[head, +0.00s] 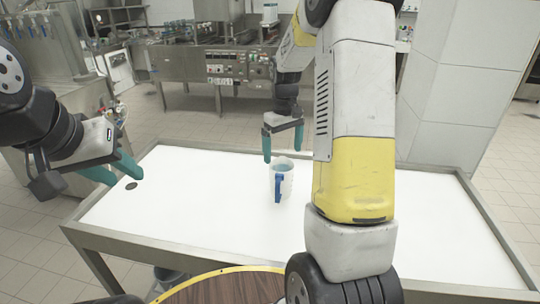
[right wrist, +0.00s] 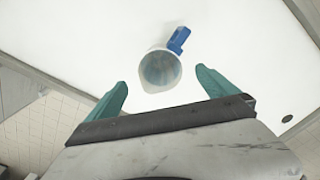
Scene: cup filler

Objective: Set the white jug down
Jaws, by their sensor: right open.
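The white jug (head: 285,180) with a blue handle (head: 278,187) stands upright on the white table top (head: 210,205), near its middle. My right gripper (head: 282,147) is open, above and behind the jug in the head view. In the right wrist view the jug (right wrist: 160,72) lies just beyond the gap between my right fingertips (right wrist: 160,80), with no finger touching it. Its mouth faces the camera and its handle (right wrist: 178,40) points away from the gripper. My left gripper (head: 125,178) is open and empty over the table's left end.
A raised metal rim (head: 490,215) edges the table. A round wooden top (head: 225,288) is at the near side. The table around the jug is clear.

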